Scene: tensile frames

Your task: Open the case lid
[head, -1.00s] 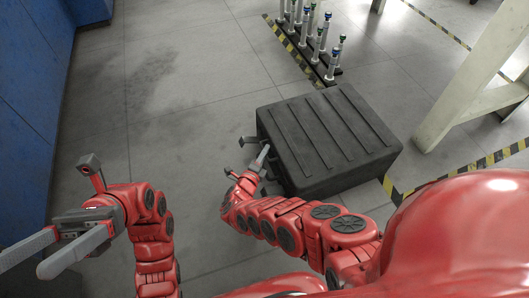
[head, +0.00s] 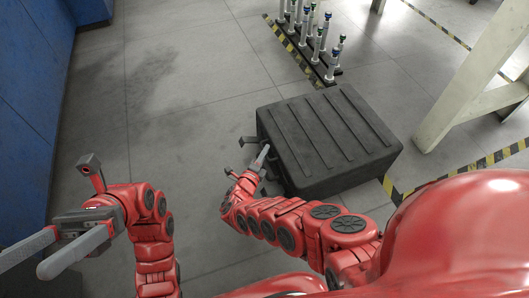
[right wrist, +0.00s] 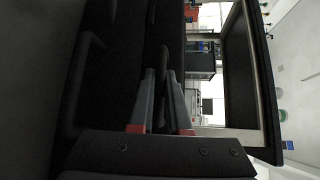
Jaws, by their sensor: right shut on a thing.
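The black case (head: 325,135) with a ribbed lid (head: 318,122) stands on the floor at centre right in the head view. Its lid looks down; any small gap is too small to tell. My right gripper (head: 264,154) is at the case's left side, touching it. My left gripper (head: 22,264) is open and empty at the lower left, away from the case.
A pale table leg (head: 470,75) is to the right. Blue cabinets (head: 25,110) line the left. The grey floor left of the case is clear.

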